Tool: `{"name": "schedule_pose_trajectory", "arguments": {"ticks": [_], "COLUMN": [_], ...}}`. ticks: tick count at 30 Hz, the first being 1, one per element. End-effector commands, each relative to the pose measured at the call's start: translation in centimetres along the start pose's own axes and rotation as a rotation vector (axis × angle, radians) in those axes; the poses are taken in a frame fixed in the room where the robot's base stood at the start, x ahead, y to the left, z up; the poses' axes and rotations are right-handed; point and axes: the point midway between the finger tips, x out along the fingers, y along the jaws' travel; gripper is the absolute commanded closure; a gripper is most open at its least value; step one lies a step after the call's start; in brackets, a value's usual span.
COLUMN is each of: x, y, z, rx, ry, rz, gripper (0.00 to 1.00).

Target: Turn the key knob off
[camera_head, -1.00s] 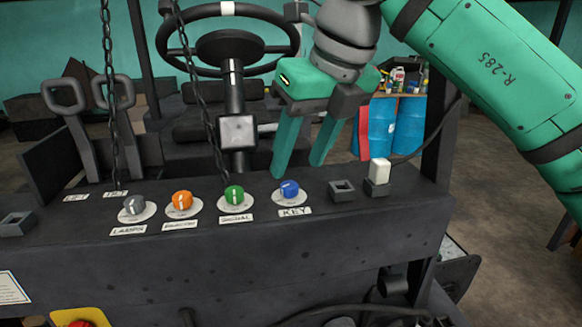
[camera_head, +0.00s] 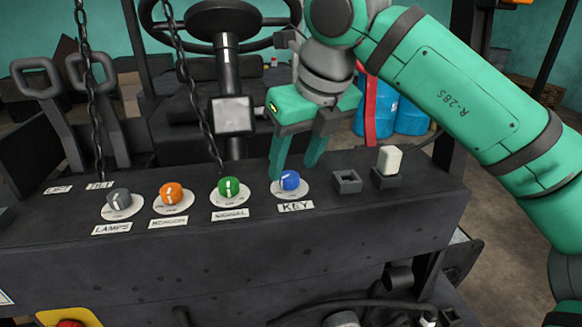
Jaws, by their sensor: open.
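The blue key knob (camera_head: 291,181) sits on a round white dial plate on the dark panel, above a label reading KEY (camera_head: 296,207). A pale mark shows on the knob; its exact setting is too small to read. My gripper (camera_head: 293,176) is open, with its two green fingers pointing down at the knob. The left finger's tip is close to the knob's left side and the right finger is behind its upper right. I cannot tell whether either finger touches it.
Left of the key knob are the green signal knob (camera_head: 229,188), an orange knob (camera_head: 171,194) and the grey lamps knob (camera_head: 119,200). An empty square socket (camera_head: 347,181) and a white switch (camera_head: 389,160) stand on the right. A chain (camera_head: 195,90) hangs left of my gripper.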

Motion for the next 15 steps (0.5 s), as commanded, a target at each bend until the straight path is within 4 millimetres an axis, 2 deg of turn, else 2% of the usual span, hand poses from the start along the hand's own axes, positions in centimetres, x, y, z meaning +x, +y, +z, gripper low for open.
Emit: {"name": "schedule_pose_trajectory", "arguments": {"ticks": [6, 15], "x": [2.1, 2.5], "y": [0.2, 0.2], "z": [0.1, 0.1], "rx": [-0.005, -0.005], "ry": [0.001, 0.000], "rz": [0.002, 0.001], "gripper": [0.52, 0.52]}}
